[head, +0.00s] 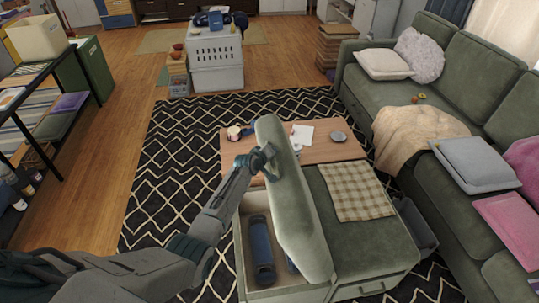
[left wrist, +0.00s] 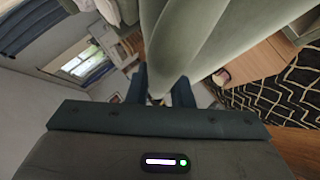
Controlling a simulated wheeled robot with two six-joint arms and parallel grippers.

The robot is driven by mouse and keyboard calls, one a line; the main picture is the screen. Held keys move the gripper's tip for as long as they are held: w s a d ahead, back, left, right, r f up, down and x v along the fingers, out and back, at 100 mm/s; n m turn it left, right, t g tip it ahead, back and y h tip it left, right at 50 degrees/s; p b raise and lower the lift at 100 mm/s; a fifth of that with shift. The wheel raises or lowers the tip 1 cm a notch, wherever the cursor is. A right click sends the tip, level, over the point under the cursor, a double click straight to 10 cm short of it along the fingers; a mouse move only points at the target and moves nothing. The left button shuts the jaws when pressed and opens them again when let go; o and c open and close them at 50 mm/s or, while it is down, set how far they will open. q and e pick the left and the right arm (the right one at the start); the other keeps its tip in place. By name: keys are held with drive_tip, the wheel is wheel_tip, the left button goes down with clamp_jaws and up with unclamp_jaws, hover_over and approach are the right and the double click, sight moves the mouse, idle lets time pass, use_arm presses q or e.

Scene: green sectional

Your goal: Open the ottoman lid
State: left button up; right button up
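The green ottoman (head: 375,245) stands in front of me, with its left part open. Its padded ottoman lid (head: 292,205) is raised steeply on edge, leaning toward the right half. Below it the storage box shows, with a dark blue cylindrical object (head: 262,248) inside; part of the inside is hidden by the lid. My left gripper (head: 267,162) is at the lid's upper left side, shut on it. In the left wrist view the fingers (left wrist: 160,96) sit either side of the lid (left wrist: 195,35). My right gripper is in no view.
A checkered blanket (head: 357,191) lies on the ottoman's closed right half. A wooden coffee table (head: 335,154) with small items stands just behind. A green sectional sofa (head: 450,85) runs along the right. The patterned rug (head: 170,170) is clear at left.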

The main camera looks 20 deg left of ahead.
use_arm(q)
drive_tip(key=o, duration=0.4)
drive_tip(key=shift+f, duration=0.1)
drive_tip(key=shift+c, duration=0.2)
drive_tip(key=shift+o, duration=0.3)
drive_tip(key=shift+d, duration=0.1)
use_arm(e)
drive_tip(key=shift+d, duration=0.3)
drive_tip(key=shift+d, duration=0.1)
use_arm(q)
drive_tip(key=shift+s+r, duration=0.25)
drive_tip(key=shift+s, duration=0.2)
drive_tip(key=b+v, duration=0.1)
drive_tip(key=v, duration=0.8)
drive_tip(key=shift+s+r, duration=0.25)
drive_tip(key=shift+s, duration=0.1)
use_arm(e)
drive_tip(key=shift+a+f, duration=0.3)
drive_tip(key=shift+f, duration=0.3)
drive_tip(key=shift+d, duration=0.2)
